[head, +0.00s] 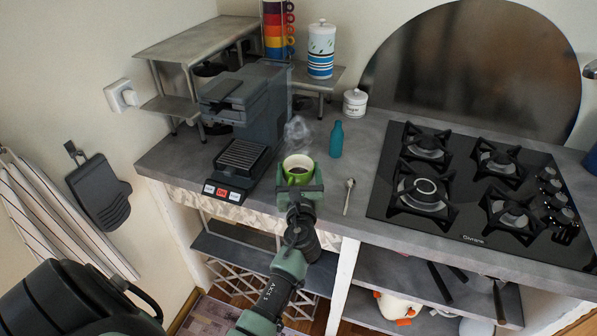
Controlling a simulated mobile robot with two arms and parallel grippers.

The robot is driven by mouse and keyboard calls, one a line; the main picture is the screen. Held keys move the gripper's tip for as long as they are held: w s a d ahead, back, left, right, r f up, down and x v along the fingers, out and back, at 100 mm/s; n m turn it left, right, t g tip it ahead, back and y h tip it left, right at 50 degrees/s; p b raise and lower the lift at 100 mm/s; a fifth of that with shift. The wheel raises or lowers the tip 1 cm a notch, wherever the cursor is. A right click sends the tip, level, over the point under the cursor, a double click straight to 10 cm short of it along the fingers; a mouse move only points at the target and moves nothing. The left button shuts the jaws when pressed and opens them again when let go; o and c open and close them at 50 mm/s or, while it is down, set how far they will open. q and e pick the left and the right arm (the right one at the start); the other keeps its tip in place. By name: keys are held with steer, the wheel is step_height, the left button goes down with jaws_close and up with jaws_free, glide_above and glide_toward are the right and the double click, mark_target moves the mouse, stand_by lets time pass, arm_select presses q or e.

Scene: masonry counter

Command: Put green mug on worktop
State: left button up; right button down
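My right gripper is not in view.
A teal bottle (337,139) stands close behind and right of the mug. A spoon (348,197) lies to its right, before the black gas hob (470,195). A small white jar (355,103) stands farther back. Bare worktop shows around the spoon.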

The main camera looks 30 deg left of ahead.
arm_select(q)
steer(key=o, duration=1.7)
steer(key=shift+f, duration=0.1)
steer(key=shift+o, duration=0.2)
steer(key=shift+r, duration=0.2)
steer(key=v, duration=1.2)
steer(key=shift+p, duration=0.45)
